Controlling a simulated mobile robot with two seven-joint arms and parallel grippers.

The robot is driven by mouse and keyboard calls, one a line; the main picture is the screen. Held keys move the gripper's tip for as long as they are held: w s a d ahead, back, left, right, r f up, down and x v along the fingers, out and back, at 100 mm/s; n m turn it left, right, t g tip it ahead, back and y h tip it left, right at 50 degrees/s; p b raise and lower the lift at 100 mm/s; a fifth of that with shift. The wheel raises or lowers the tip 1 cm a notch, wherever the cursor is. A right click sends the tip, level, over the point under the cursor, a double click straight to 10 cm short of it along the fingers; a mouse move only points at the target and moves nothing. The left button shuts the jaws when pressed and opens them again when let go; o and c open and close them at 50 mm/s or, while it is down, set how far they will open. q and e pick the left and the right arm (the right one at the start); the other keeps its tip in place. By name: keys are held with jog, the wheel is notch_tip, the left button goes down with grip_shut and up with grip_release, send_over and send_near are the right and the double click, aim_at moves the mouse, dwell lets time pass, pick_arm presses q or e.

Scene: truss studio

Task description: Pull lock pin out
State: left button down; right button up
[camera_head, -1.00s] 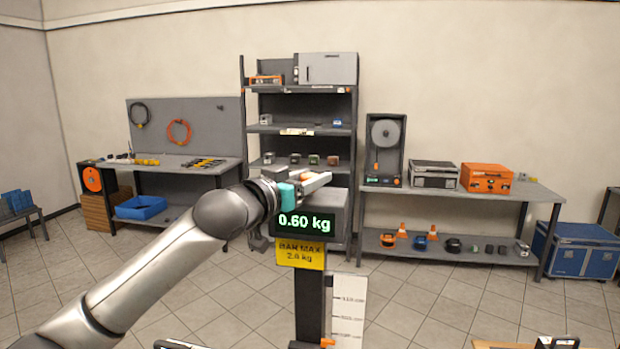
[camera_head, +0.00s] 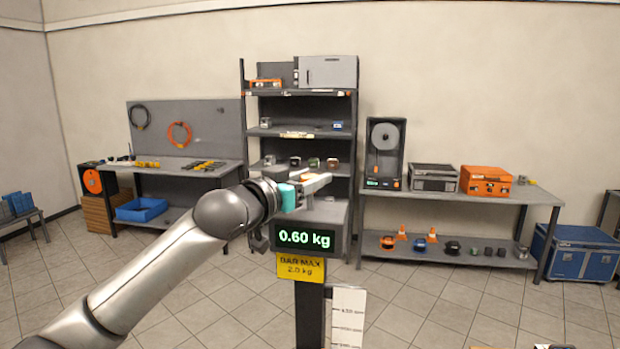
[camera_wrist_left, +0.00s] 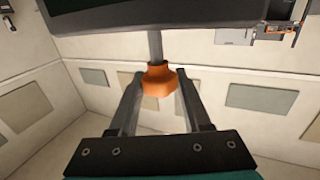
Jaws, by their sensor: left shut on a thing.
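A plain grey rod (camera_wrist_left: 155,46) shows between the knob and a dark body (camera_wrist_left: 150,15) at the top of that view. Whether the rod is still inside that body cannot be told. In the head view the pin is hard to make out at the gripper. My right gripper is not in view.
The display unit stands on a dark post (camera_head: 309,315) with a yellow BAR MAX 2.0 kg sign (camera_head: 301,268) and a white graduated scale (camera_head: 347,318). Behind are a shelf rack (camera_head: 300,93), a left workbench (camera_head: 165,165) and a right bench (camera_head: 450,196), all well back.

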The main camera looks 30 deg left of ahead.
pick_arm(q)
jog(key=shift+r, duration=0.35)
jog(key=c, duration=0.8)
grip_release()
jog(key=o, duration=0.4)
jog(key=shift+f, duration=0.15)
jog(key=shift+o, duration=0.2)
jog(key=s+a+b, duration=0.2)
jog(key=s+b, duration=0.5)
jog(key=s, duration=0.8)
jog(key=shift+s, duration=0.1)
